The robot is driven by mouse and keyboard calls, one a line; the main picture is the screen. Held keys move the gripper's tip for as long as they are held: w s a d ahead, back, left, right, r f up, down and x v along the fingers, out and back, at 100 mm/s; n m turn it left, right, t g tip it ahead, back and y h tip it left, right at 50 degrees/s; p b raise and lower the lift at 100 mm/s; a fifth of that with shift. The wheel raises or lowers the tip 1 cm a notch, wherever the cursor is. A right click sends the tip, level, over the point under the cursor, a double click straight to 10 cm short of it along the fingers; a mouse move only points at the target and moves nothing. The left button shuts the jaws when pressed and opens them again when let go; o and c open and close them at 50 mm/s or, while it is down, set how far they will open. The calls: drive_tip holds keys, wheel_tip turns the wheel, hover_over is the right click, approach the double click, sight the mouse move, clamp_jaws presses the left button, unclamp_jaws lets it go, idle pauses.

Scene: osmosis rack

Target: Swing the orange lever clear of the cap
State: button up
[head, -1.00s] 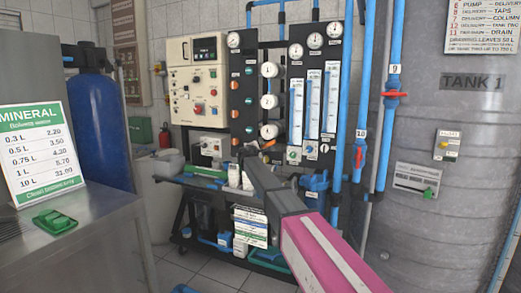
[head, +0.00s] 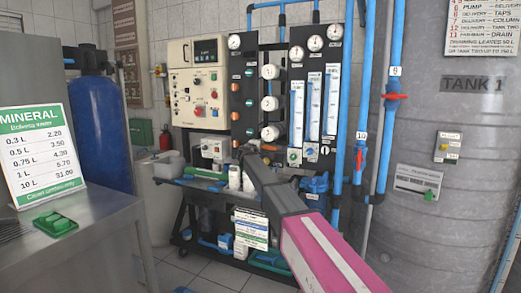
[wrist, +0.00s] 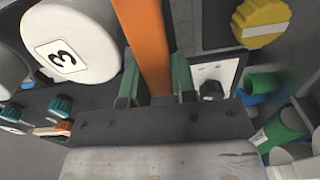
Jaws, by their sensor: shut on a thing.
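The orange lever (wrist: 146,45) runs up through the middle of the wrist view, between the green fingers of my gripper (wrist: 156,85). The gripper is shut on the lever. A white round cap marked 3 (wrist: 72,48) is just left of the lever, with a narrow dark gap between them in this view. In the head view my gripper (head: 245,152) reaches the lower part of the dark panel, below the white caps. The lever is small and hard to make out there.
A yellow knob (wrist: 262,22) is to the right of the lever. Teal knobs (wrist: 60,106) are at lower left, and green and blue fittings (wrist: 280,125) at lower right. Flow meters (head: 312,107) and blue pipes (head: 361,110) stand right of my gripper. A steel counter (head: 85,235) is at left.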

drive_tip(key=shift+r+m, duration=0.2)
drive_tip(key=shift+m, duration=0.5)
drive_tip(key=o, duration=0.9)
